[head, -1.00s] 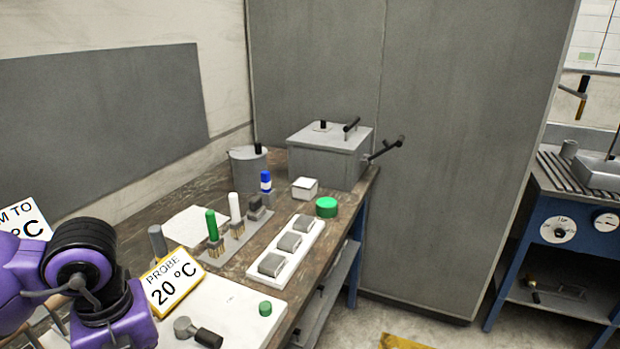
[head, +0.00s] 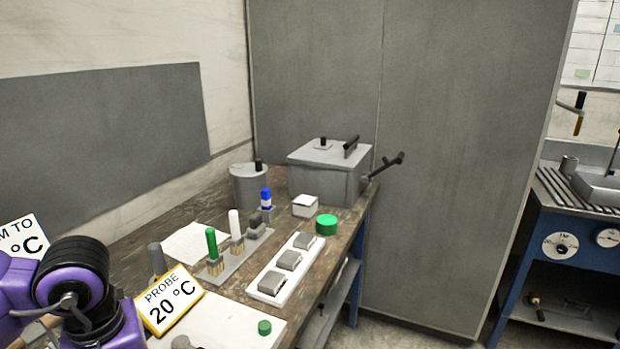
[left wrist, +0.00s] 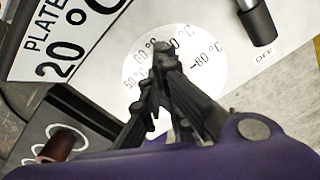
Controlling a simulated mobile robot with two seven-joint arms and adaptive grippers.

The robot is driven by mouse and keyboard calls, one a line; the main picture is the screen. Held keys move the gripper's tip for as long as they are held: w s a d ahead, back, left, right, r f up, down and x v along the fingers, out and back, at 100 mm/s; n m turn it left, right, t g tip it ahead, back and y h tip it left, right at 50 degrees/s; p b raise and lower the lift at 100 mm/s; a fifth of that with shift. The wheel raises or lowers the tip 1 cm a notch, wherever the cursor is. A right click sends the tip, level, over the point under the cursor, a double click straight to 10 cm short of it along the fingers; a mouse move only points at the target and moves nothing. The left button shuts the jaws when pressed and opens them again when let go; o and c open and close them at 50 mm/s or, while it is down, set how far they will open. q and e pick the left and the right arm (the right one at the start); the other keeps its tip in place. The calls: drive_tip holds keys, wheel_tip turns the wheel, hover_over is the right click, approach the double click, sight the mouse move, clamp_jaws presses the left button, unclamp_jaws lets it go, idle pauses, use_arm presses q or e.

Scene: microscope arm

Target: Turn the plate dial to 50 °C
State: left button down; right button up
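The plate dial (left wrist: 208,82) shows in the left wrist view as a white disc with temperature marks, among them 50, 60 and 80 °C. The PLATE sign (left wrist: 75,30) beside it reads 20 °C. My left gripper (left wrist: 160,72) is over the dial, with its dark fingertips close together at the disc's middle. The fingers cover the dial's centre and some marks, so I cannot tell whether they hold a knob. In the head view my left wrist is at the lower left and its fingers are not visible. My right gripper is in neither view.
A PROBE sign (head: 170,300) reads 20 °C on the bench. Behind it are a rack with a green-capped tube (head: 212,244), a white strip with grey blocks (head: 268,284), a green lid (head: 327,225) and a grey lidded box (head: 322,178). A dark-tipped post (left wrist: 257,20) stands beside the OFF mark.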

use_arm(q)
drive_tip(key=shift+w+a+r, duration=0.1)
drive_tip(key=shift+a+r, duration=0.05)
drive_tip(key=shift+r, duration=0.3)
wheel_tip(320, 180, up, 5)
drive_tip(key=p, duration=0.2)
drive_tip(key=shift+p, duration=0.3)
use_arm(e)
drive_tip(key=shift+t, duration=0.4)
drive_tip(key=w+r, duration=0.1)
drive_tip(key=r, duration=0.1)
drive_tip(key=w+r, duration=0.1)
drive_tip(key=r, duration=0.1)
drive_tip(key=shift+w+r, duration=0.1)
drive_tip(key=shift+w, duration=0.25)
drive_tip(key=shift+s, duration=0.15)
